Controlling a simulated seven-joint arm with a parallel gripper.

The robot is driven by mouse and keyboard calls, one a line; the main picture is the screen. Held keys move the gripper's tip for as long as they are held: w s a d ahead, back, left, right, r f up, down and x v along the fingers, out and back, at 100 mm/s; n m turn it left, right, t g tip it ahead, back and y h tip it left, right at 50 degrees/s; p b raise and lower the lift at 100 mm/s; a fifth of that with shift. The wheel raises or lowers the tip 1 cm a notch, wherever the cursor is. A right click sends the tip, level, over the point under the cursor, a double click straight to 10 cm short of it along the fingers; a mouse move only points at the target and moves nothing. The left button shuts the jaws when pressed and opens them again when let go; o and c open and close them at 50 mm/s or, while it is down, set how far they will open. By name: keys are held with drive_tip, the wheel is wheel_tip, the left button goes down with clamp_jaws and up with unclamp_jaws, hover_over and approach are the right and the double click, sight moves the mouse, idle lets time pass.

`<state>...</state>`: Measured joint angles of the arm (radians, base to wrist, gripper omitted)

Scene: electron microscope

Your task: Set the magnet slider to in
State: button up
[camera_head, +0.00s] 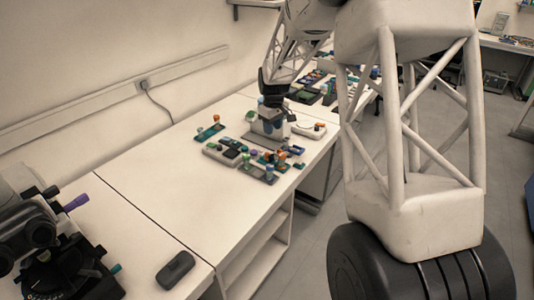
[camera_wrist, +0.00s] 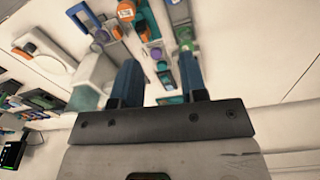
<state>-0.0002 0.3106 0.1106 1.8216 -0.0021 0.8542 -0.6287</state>
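My gripper (camera_wrist: 160,76) shows in the wrist view with its two dark blue fingers spread apart and nothing clearly held between them. Small control panels (camera_wrist: 153,30) with coloured knobs lie beyond the fingertips. An orange knob (camera_wrist: 126,11) stands further up, between the fingers' lines. I cannot tell which control is the magnet slider or how it is set. In the head view my gripper (camera_head: 271,101) is low over the cluster of panels (camera_head: 258,170), and the arm's end partly hides what is below it.
A black microscope (camera_head: 55,245) stands at the near left, with a dark mouse-like object (camera_head: 175,270) to its right. The white table (camera_head: 165,185) is clear between them and the panels. More dark panels (camera_head: 310,90) lie further back. A wall rail runs behind the table.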

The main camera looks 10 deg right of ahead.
drive_tip(key=n, duration=0.2)
hover_over(267, 153)
drive_tip(key=shift+g, duration=0.3)
wheel_tip(267, 153, down, 12)
drive_tip(key=shift+r, duration=0.2)
drive_tip(key=shift+f, duration=0.15)
drive_tip(key=shift+f, duration=3.75)
clamp_jaws()
